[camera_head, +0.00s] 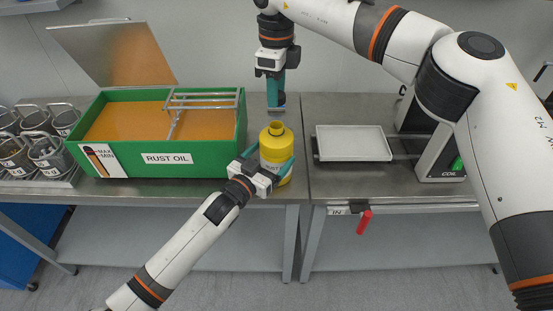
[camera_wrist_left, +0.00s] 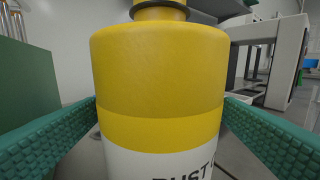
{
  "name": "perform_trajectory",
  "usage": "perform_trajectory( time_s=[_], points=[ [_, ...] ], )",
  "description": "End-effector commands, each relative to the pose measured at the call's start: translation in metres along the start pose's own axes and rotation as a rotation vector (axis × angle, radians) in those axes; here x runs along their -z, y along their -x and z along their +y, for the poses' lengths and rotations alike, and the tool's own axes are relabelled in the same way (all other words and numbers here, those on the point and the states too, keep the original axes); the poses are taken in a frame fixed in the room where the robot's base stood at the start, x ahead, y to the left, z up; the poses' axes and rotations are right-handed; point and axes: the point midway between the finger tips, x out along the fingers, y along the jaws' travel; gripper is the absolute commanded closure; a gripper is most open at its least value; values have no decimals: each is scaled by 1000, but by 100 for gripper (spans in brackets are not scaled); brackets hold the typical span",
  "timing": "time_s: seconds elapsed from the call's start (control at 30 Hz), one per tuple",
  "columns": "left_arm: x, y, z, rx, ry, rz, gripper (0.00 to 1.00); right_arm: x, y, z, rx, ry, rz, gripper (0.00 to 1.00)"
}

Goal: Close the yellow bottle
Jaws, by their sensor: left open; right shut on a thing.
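The yellow bottle (camera_head: 276,148) stands upright near the front edge of the bench, with its neck uncovered on top. It fills the middle of the left wrist view (camera_wrist_left: 158,85), with a white label low on its side. My left gripper (camera_head: 268,162) is open, with its teal fingers on either side of the bottle; whether they touch it I cannot tell. My right gripper (camera_head: 276,102) points down above the bottle neck, apart from it. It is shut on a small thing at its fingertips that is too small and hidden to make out.
A green rust oil tank (camera_head: 215,160) with a raised lid (camera_head: 117,54) and a metal rack (camera_head: 205,98) stands left of the bottle. Metal baskets (camera_head: 40,150) are at far left. A white tray (camera_head: 352,143) lies to the right, with bare bench between it and the bottle.

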Motion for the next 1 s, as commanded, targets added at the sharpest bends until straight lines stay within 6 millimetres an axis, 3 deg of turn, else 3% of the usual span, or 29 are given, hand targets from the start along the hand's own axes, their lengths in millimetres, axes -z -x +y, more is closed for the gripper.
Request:
perform_trajectory(
  time_s=[0.2,0.6,0.9,1.0],
  points=[
    [0,-25,0,0,1,-2,12,0,0,0,0,0,0,85],
    [0,-30,0,0,0,0,12,0,0,0,0,0,0,85],
    [0,-29,0,0,0,0,61,0,0,0,0,0,0,85],
    [0,-29,0,0,0,0,65,0,-1,0,0,0,0,85]
  ],
)
